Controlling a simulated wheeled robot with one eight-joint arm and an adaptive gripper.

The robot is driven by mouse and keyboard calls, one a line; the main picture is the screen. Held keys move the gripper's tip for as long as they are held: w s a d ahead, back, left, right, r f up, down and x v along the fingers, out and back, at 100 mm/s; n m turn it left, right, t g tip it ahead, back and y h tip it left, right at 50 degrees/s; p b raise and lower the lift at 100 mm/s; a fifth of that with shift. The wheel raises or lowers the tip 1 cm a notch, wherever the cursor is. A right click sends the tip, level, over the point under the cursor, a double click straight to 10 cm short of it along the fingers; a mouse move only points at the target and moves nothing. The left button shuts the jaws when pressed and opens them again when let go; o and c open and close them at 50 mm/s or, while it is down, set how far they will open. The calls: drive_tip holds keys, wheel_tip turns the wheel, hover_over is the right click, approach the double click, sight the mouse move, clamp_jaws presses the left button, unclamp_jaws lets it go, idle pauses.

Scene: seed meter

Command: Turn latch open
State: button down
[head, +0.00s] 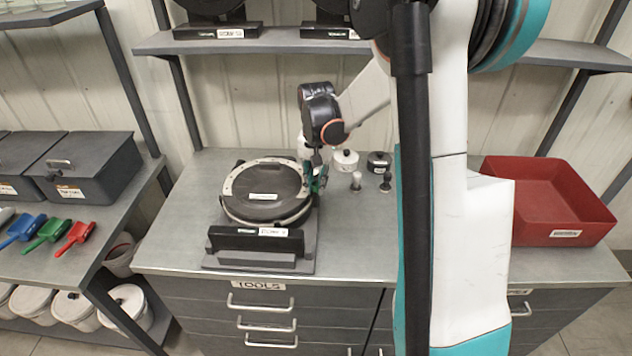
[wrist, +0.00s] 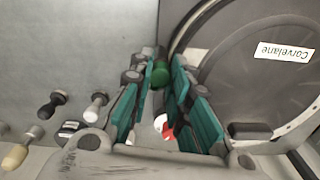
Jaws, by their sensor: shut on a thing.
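The seed meter (head: 265,190) is a round dark disc with a pale ring, standing on a dark stand on the grey worktop. It also shows in the wrist view (wrist: 256,82), at the right, with a "Corvelane" label. A green latch knob (wrist: 161,73) sits beside the meter's rim, between my fingertips. My gripper (head: 316,180) is at the right side of the meter. In the wrist view, my gripper (wrist: 163,82) has its teal finger pads on both sides of the knob, shut on it. The rest of the latch is hidden by the fingers.
Small knobbed weights or jars (head: 345,160) stand just right of my gripper. A red bin (head: 560,195) is on the worktop's right. Scoops (head: 50,230) and dark boxes (head: 95,165) are on the left shelf. A wall shelf (head: 270,43) runs above; the worktop's front middle is clear.

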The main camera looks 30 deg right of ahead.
sight(316, 184)
idle(0.3)
drive_tip(key=c, duration=1.5)
unclamp_jaws()
drive_tip(key=shift+o, duration=0.2)
wheel_tip(316, 184, up, 12)
